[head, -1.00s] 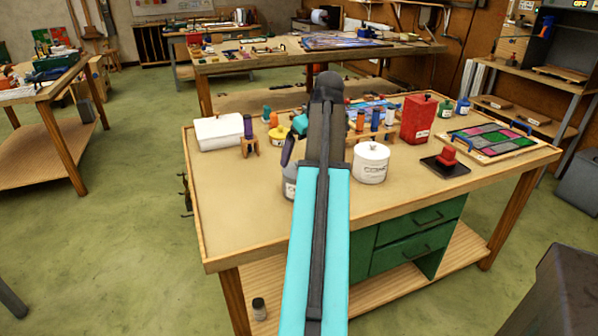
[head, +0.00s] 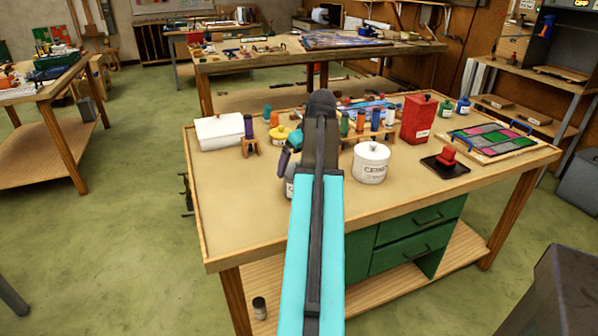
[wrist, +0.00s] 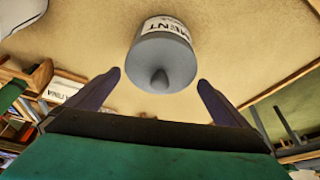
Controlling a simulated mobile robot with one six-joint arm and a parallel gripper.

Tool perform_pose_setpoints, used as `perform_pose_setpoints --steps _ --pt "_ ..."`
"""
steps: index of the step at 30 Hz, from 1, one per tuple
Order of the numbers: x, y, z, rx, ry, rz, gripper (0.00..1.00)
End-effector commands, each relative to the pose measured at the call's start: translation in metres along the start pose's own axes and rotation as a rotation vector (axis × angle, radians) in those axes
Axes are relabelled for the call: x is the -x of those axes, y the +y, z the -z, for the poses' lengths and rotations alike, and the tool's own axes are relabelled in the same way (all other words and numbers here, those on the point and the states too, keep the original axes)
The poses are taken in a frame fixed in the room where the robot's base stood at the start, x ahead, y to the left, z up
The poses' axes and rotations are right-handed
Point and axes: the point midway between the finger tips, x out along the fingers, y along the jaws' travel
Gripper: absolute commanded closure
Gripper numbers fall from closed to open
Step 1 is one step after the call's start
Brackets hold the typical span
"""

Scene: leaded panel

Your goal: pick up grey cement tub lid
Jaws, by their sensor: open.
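The grey cement tub lid (wrist: 163,62) has a dark pointed knob and sits on a tub (wrist: 160,24) with a white label reading "MENT" in the wrist view. My gripper (wrist: 158,80) is open and empty, with one dark purple finger on each side below the lid and the knob between their tips. I see no finger touching the lid. In the head view my arm hides most of the gripper; one purple finger (head: 283,161) shows beside it. Part of the grey tub (head: 289,188) shows below that finger, and its lid is mostly hidden.
A white cement tub (head: 371,163) stands right of my arm on the workbench (head: 235,225). A white box (head: 219,132), a rack with a purple bottle (head: 248,127), a red can (head: 418,120) and a red stamp (head: 447,157) stand around. The bench's front left is clear.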

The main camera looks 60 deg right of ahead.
Motion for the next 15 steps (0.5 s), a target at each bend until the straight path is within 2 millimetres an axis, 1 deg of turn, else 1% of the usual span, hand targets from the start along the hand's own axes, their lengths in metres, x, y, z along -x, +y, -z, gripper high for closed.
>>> perform_pose_setpoints --steps 11,14,15 --pt "0.0003 0.0004 -0.0003 -0.001 0.000 0.000 0.00" --pt "0.0004 0.0005 -0.0004 -0.001 0.000 0.000 0.15" --pt "0.0004 0.0005 -0.0004 -0.001 0.000 0.000 0.22"
